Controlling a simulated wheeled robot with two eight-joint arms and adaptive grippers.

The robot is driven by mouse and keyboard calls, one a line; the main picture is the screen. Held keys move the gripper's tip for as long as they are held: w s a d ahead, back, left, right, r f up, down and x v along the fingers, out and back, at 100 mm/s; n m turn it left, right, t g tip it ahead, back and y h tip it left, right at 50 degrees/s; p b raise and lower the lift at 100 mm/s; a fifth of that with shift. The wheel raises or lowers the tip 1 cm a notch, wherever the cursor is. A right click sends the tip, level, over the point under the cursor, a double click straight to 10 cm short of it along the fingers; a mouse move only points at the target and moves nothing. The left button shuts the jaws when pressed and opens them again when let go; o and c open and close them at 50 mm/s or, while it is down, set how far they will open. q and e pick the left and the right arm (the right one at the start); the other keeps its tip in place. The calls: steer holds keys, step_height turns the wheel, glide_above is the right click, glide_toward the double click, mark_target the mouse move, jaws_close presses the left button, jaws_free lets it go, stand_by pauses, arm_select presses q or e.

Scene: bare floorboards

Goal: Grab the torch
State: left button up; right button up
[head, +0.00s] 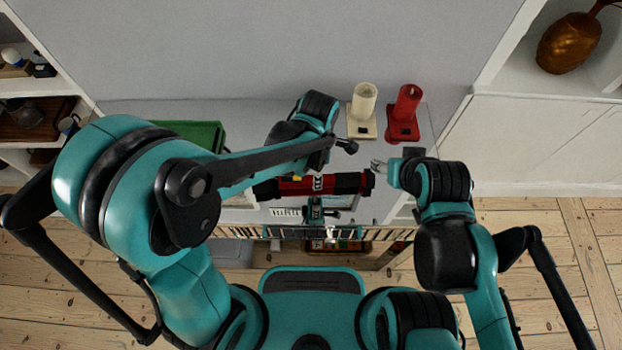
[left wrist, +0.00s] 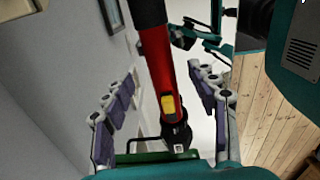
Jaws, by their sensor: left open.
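The torch (head: 330,184), red with black ends, lies level along the grey top in the head view. The left wrist view also shows the torch (left wrist: 158,62), with a yellow switch on its side, running between my left gripper's (left wrist: 164,100) two purple-padded fingers. That gripper is open, with a gap on both sides of the torch; I see no clear contact. In the head view my left arm hides part of the area, and its fingers are hard to make out. My right gripper (head: 380,166) is close to the torch's right end; its finger opening is too small to judge.
A green container (head: 200,132) is at the left, partly behind my left arm. Shelves flank both sides, and a wall closes the back. Bare floorboards (head: 575,240) lie front right.

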arm_select(q)
step_height(320, 180, down, 6)
steer(key=b, duration=0.2)
steer(key=shift+r+b, duration=0.2)
steer(key=shift+b, duration=0.15)
steer(key=shift+c, duration=0.6)
jaws_close()
